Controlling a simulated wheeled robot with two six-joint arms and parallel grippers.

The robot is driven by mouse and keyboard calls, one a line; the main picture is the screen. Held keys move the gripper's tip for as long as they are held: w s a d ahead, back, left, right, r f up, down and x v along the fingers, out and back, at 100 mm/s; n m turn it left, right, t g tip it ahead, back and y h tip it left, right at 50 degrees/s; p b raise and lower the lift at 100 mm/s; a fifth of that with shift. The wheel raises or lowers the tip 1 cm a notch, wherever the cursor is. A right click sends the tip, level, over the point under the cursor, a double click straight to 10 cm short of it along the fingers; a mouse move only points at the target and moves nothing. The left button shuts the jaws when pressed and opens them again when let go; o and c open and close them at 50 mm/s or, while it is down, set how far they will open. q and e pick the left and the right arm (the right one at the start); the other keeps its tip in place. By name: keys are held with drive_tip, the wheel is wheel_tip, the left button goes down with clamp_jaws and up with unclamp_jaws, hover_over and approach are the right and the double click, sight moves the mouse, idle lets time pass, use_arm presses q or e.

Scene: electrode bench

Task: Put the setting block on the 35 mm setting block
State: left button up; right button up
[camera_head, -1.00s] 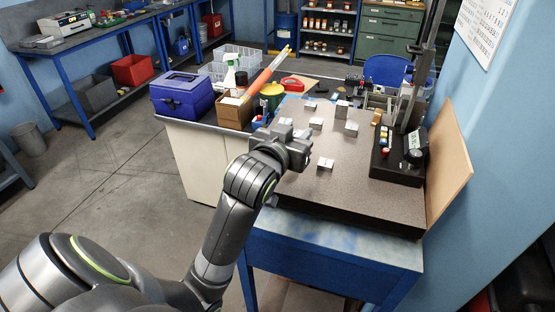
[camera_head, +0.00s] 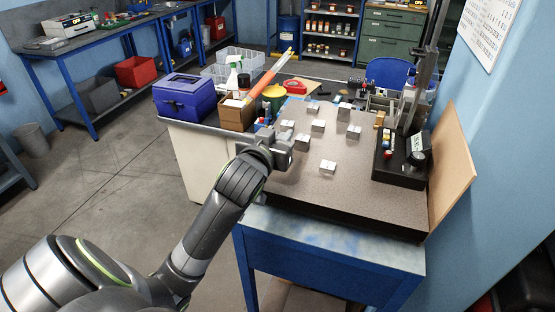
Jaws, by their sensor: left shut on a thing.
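My left gripper (camera_head: 281,152) is over the left part of the grey granite plate (camera_head: 345,196). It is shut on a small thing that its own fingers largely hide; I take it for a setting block. Small metal setting blocks show close to the gripper (camera_head: 302,142), in front (camera_head: 327,167), in the middle (camera_head: 318,125), to the right (camera_head: 353,132) and at the back (camera_head: 344,112) and (camera_head: 312,107). Their size markings are too small to read, so I cannot tell which is the 35 mm one. My right gripper is not in view.
A height gauge (camera_head: 402,165) on a black base stands at the plate's right, beside a wooden board (camera_head: 452,170). A blue toolbox (camera_head: 184,97), a brown box (camera_head: 236,114) and a green tin (camera_head: 274,97) stand beyond the left edge. The plate's front right is clear.

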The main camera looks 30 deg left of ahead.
use_arm(q)
drive_tip(key=shift+f+p, duration=0.45)
drive_tip(key=shift+f, duration=2.6)
drive_tip(key=shift+f, duration=0.2)
drive_tip(key=o, duration=1)
drive_tip(key=shift+o, duration=0.2)
